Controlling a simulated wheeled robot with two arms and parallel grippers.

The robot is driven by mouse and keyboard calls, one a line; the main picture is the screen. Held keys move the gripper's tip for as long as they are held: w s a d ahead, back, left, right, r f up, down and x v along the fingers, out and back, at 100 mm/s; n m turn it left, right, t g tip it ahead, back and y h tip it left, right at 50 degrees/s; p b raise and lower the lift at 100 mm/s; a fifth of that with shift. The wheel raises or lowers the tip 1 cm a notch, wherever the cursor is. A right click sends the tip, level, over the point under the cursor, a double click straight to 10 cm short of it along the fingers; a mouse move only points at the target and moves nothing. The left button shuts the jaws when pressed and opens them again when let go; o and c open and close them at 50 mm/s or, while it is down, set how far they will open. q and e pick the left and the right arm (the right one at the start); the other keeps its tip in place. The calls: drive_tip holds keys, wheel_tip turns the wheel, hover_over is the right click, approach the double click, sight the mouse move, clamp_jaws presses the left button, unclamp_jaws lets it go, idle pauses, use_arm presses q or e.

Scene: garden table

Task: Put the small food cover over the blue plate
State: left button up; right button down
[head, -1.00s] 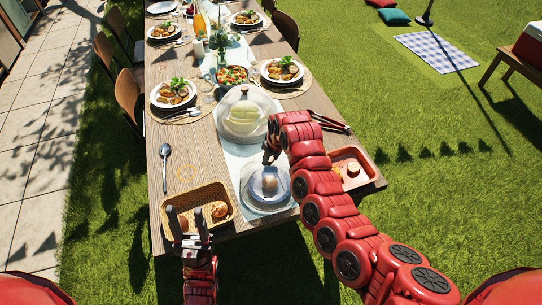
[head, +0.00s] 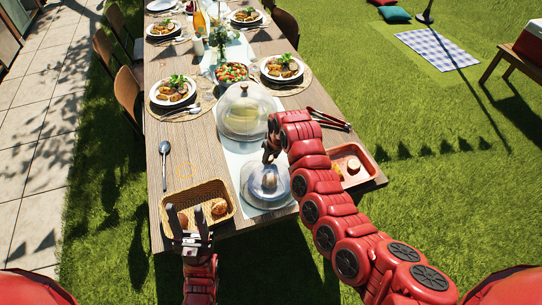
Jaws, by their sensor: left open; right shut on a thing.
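The small food cover (head: 256,176) is a clear dome at the near end of the table. It sits over the blue plate (head: 268,190), which shows through it with a small pale item on it. Whether its rim touches the tabletop is hard to tell. My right gripper (head: 270,157) is at the top of the cover, shut on it; its fingertips are partly hidden by my arm. My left gripper (head: 188,222) is open and empty, its fingers over the near edge of the bread basket (head: 228,190).
A larger clear cover (head: 243,103) stands just behind, over yellowish food. An orange tray (head: 362,153) is at the right corner, with tongs (head: 328,119) behind it. A spoon (head: 165,160) lies at left. Set plates and a salad bowl (head: 232,73) fill the far table.

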drive_tip(key=shift+c, duration=1.8)
unclamp_jaws()
drive_tip(key=p+v, duration=0.2)
drive_tip(key=v, duration=1.5)
drive_tip(key=shift+r, duration=0.25)
drive_tip(key=shift+s, duration=0.1)
